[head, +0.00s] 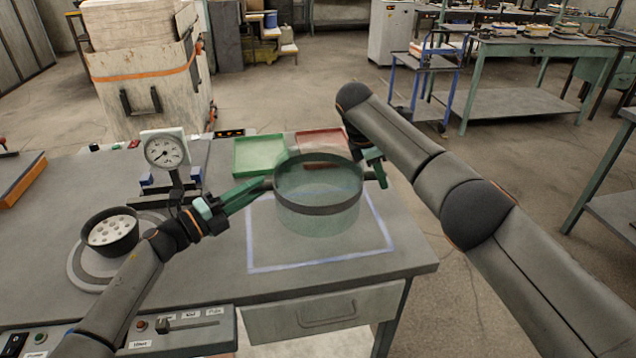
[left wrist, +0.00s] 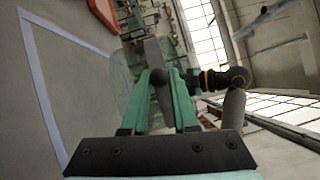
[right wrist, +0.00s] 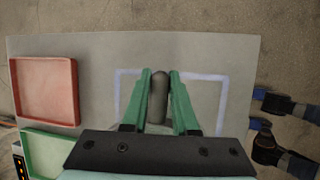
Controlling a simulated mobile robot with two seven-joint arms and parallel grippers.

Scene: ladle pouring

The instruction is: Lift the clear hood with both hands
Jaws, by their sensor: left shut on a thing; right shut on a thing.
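The clear hood (head: 318,218) is a see-through greenish cylinder with a dark band around it and a short grey handle on each side. It looks upright over the white-outlined square (head: 322,262) on the bench; I cannot tell if its base touches. My left gripper (head: 262,186) is shut on the left handle, which shows between the green fingers in the left wrist view (left wrist: 160,88). My right gripper (head: 378,174) is shut on the right handle, seen between its fingers in the right wrist view (right wrist: 159,98).
A green tray (head: 259,155) and a red tray (head: 322,144) lie behind the hood. A dial gauge (head: 166,152) and a dark pot with a perforated top (head: 110,232) stand to the left. The bench's right edge is close to the square.

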